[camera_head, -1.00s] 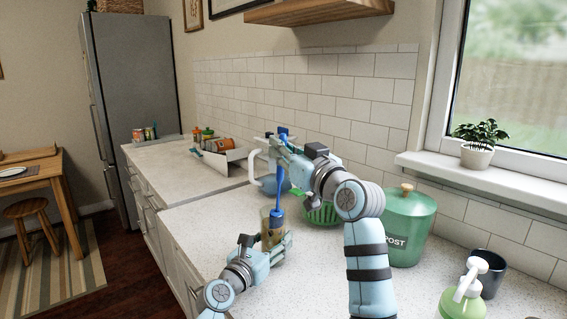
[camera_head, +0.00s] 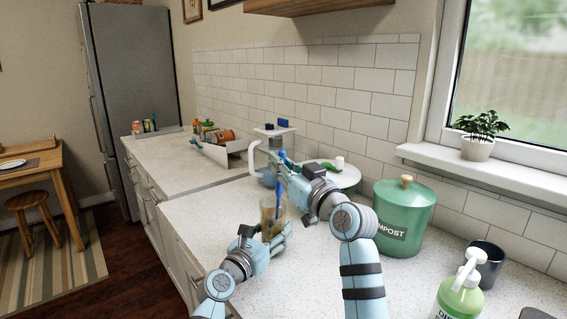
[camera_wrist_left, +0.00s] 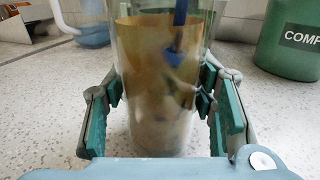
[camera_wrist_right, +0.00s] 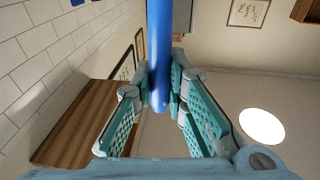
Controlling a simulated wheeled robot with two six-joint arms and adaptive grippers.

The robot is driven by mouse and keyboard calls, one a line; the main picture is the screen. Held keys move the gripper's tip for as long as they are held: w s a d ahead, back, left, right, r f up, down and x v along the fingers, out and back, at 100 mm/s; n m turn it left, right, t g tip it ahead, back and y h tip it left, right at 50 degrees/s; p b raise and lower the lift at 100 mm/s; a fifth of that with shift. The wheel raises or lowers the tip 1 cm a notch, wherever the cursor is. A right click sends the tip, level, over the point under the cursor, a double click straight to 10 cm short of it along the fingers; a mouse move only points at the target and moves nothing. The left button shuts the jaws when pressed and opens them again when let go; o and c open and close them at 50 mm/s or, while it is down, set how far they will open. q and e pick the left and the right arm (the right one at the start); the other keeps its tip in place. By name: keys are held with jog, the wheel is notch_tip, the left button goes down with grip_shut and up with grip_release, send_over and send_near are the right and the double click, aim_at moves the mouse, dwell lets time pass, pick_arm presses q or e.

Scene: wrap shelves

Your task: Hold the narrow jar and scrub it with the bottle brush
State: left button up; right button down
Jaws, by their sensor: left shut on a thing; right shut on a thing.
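The narrow jar (camera_head: 267,222) is clear glass with a brownish lower part and stands upright on the counter. My left gripper (camera_head: 279,238) is shut on it; in the left wrist view the jar (camera_wrist_left: 155,95) fills the space between the green finger pads (camera_wrist_left: 160,110). The blue bottle brush (camera_head: 278,190) points down into the jar, and its blue stem shows through the glass in the left wrist view (camera_wrist_left: 179,30). My right gripper (camera_head: 284,170) is shut on the brush handle above the jar; the handle also shows in the right wrist view (camera_wrist_right: 159,50). The brush head is blurred inside the glass.
A green compost bin (camera_head: 404,215), a dark mug (camera_head: 487,262) and a soap bottle (camera_head: 460,295) stand to the right. A white round dish (camera_head: 345,177) and a blue-and-white pitcher (camera_head: 262,165) are behind my right gripper. The front counter is mostly clear.

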jog(key=shift+w+a, duration=0.15)
jog(key=shift+a, duration=0.2)
jog(key=shift+w, duration=0.1)
jog(key=shift+r, duration=0.1)
notch_tip(320, 180, up, 6)
jog(key=shift+f, duration=0.15)
notch_tip(320, 180, down, 6)
dwell(0.6)
jog(key=shift+s+a, duration=0.15)
jog(key=shift+s, duration=0.05)
dwell(0.3)
